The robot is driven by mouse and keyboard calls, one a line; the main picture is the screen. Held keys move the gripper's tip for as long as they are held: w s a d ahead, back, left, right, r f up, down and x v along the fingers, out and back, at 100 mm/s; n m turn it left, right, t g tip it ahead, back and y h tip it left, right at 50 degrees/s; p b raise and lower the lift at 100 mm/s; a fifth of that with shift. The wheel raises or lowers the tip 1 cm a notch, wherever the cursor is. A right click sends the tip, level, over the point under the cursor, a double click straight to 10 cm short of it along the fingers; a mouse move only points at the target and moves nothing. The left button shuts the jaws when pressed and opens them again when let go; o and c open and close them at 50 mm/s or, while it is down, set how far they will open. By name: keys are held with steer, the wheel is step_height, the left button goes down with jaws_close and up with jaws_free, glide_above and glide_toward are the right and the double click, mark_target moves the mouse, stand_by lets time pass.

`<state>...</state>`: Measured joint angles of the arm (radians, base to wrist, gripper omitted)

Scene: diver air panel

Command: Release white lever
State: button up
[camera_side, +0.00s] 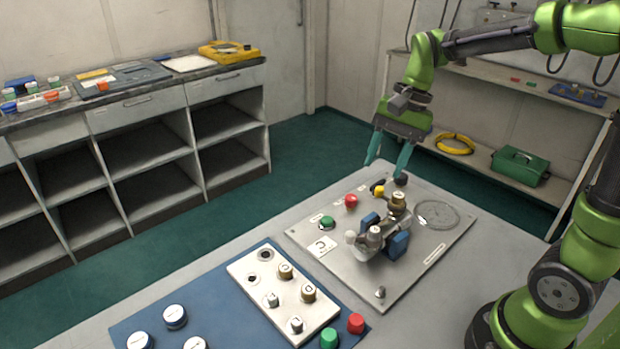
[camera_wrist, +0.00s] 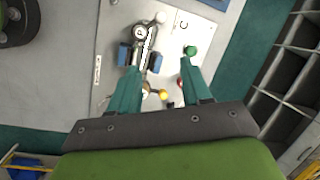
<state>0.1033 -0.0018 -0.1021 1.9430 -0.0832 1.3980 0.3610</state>
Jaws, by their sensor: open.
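The white lever shows as a pale round knob (camera_side: 350,238) at the front left of the valve assembly on the grey panel plate (camera_side: 395,290). Its knob also shows near the top of the wrist view (camera_wrist: 161,17). A light bar, probably its arm, runs between two blue blocks; I cannot tell where it is joined. My gripper (camera_side: 386,168) points down above the plate's far edge, behind the valve assembly and apart from the knob. Its teal fingers are spread and empty in the wrist view (camera_wrist: 160,76).
A red button (camera_side: 351,201), a green button (camera_side: 327,222) and a yellow knob (camera_side: 379,191) stand on the plate near my fingers. Blue blocks (camera_side: 398,244) flank the brass-topped valve. A blue board (camera_side: 220,300) with a white block lies at the front left.

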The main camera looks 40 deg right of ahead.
steer(key=w+r+m+g+y, duration=0.1)
steer(key=w+r+m+g, duration=0.1)
steer(key=m, duration=0.2)
glide_toward(351, 232)
steer(key=shift+m, duration=0.3)
steer(key=x, duration=0.8)
steer(key=shift+a+f, duration=0.15)
steer(key=shift+f, duration=0.25)
steer(key=shift+c, duration=0.5)
